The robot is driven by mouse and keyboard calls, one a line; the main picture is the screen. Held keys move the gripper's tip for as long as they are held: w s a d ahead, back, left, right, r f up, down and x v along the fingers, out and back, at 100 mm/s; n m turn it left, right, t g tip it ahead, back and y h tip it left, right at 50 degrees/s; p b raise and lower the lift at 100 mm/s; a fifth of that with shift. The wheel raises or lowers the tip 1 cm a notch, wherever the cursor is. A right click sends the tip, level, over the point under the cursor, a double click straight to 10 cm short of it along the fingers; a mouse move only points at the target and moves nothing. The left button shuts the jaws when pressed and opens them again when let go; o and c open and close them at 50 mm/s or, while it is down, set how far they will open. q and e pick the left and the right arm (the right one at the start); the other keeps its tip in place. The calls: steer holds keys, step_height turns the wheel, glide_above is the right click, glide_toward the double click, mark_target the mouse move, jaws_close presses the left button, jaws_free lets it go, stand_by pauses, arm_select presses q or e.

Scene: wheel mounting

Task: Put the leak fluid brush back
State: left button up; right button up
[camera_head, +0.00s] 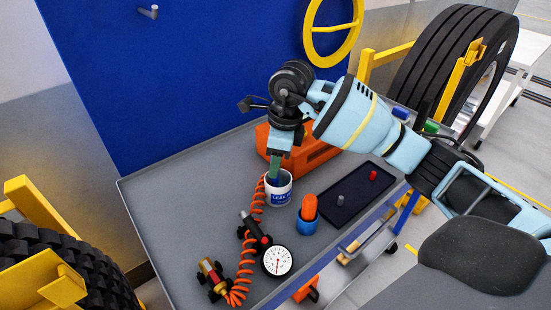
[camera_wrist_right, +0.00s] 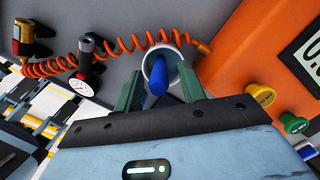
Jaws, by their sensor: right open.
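The white pot labelled LEAK (camera_head: 281,197) stands upright on the grey tabletop. In the right wrist view I look down into the pot (camera_wrist_right: 147,62), and the blue brush handle (camera_wrist_right: 157,82) sticks up out of it. My right gripper (camera_head: 275,168) is directly over the pot, pointing down. In the wrist view its two green fingers (camera_wrist_right: 160,88) stand apart, one on each side of the handle, with gaps visible. The brush's bristle end is hidden in the pot. My left gripper is not in view.
An orange box (camera_head: 312,155) stands close behind the pot. A coiled orange hose (camera_head: 245,265) and gauge (camera_head: 277,261) lie left and in front. The table's left side is clear.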

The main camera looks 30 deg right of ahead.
steer(key=r, duration=0.6)
steer(key=shift+d+r, duration=0.1)
steer(key=shift+d, duration=0.2)
steer(key=shift+s+d+r, duration=0.1)
steer(key=shift+s+r, duration=0.05)
steer(key=shift+r, duration=0.55)
steer(key=shift+f, duration=0.1)
